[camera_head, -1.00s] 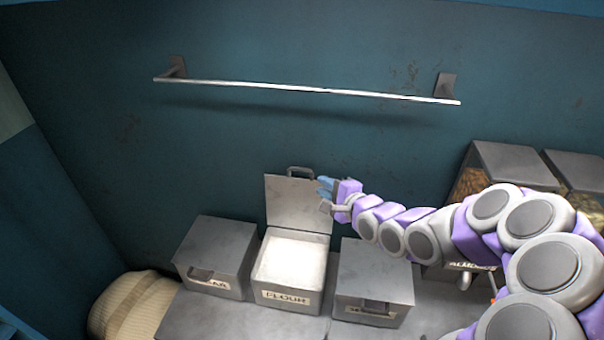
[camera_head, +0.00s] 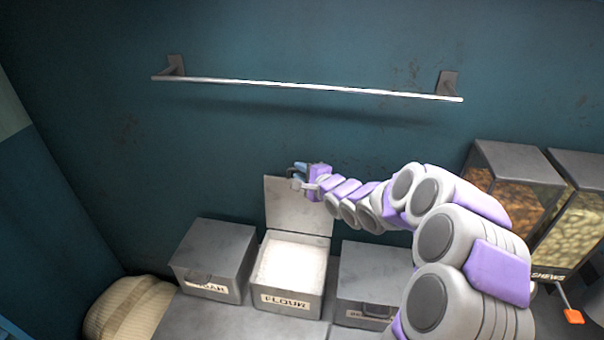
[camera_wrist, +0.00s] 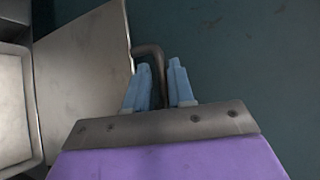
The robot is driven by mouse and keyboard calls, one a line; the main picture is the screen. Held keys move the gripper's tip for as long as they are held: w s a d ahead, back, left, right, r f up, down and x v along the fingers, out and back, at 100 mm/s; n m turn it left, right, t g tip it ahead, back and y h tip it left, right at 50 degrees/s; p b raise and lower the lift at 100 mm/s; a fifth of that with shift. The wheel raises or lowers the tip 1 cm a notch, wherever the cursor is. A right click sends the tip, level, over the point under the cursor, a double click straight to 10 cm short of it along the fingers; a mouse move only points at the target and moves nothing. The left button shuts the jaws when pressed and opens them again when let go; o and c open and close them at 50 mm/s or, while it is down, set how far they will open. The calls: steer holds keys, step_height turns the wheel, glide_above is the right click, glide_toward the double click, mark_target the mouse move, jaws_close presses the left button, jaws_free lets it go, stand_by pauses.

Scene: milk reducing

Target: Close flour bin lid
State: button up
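The flour bin (camera_head: 288,283) is a grey box labelled FLOUR with white flour inside. Its lid (camera_head: 290,208) stands raised at the back, close to upright. My gripper (camera_head: 296,176) is at the lid's top edge, by the handle. In the wrist view, the lid (camera_wrist: 85,65) is at the left, and its dark handle (camera_wrist: 147,51) reaches in between the two blue fingers of my gripper (camera_wrist: 160,75). The fingers are apart with a gap between them. The handle is mostly hidden by my gripper in the head view.
Closed grey bins stand left (camera_head: 215,258) and right (camera_head: 375,275) of the flour bin. A metal rail (camera_head: 305,88) runs along the wall above. Clear-fronted dispensers (camera_head: 515,190) stand at the right. A beige sack (camera_head: 128,308) is at the lower left.

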steer(key=shift+c, duration=0.2)
jaws_close()
steer(key=shift+s+f, duration=0.1)
steer(key=shift+s, duration=0.05)
